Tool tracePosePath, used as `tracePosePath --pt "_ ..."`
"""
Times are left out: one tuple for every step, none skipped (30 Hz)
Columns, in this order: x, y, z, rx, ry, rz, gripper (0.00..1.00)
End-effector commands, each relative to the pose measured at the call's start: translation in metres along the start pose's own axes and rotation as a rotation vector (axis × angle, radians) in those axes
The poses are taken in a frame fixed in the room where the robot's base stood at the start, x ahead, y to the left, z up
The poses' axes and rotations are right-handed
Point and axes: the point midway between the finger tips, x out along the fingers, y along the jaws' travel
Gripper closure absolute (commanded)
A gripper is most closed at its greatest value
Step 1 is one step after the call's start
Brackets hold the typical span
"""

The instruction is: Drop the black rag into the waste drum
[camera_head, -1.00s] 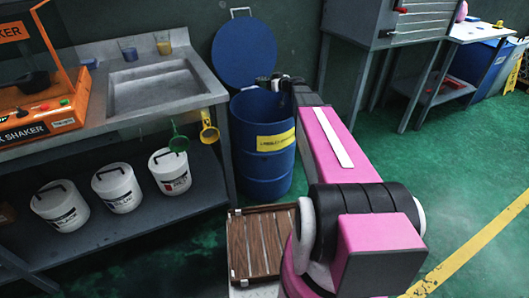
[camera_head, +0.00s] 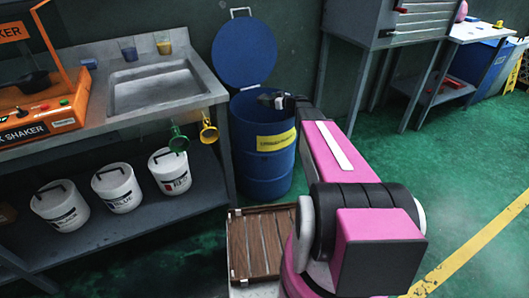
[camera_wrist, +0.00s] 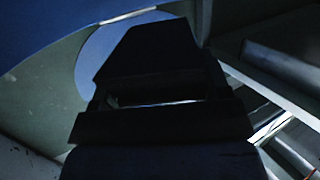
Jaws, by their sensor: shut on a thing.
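The blue waste drum (camera_head: 262,160) stands on the floor right of the sink bench, with a yellow label on its front. Its round lid (camera_head: 244,52) is tilted up behind it. My gripper (camera_head: 268,100) is at the drum's open mouth, around rim height; how far inside it is I cannot tell. In the wrist view, my gripper (camera_wrist: 155,95) is dark and shut on a black shape, the black rag (camera_wrist: 155,48), which blends with the fingers. I cannot make out the rag in the head view.
A brown slatted crate (camera_head: 262,245) is in front of the drum. Green floor on the right is free.

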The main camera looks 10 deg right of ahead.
Motion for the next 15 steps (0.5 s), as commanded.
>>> tracePosePath --pt "0.0008 0.0002 0.003 0.0 0.0 0.0 0.53" --pt "0.0009 0.0001 0.004 0.0 0.0 0.0 0.53" --pt "0.0011 0.0001 0.0051 0.0 0.0 0.0 0.53" --pt "0.0011 0.0 0.0055 0.0 0.0 0.0 0.53" --pt "0.0011 -0.0001 0.0057 0.0 0.0 0.0 0.53" --pt "0.0011 -0.0001 0.0057 -0.001 0.0 0.0 0.53" --pt "0.001 -0.0001 0.0056 -0.001 0.0 0.0 0.53" --pt "0.001 -0.0001 0.0055 -0.001 0.0 0.0 0.53" --pt "0.001 -0.0001 0.0055 -0.001 0.0 0.0 0.53" --pt "0.001 -0.0001 0.0055 -0.001 0.0 0.0 0.53" --pt "0.001 -0.0001 0.0054 -0.001 0.0 0.0 0.21" --pt "0.001 -0.0001 0.0054 0.0 0.0 0.0 0.07" --pt "0.001 -0.0001 0.0054 0.0 0.0 0.0 0.01" --pt "0.001 -0.0001 0.0054 0.0 0.0 0.0 0.01" --pt "0.001 -0.0001 0.0054 0.0 0.0 0.0 0.01"
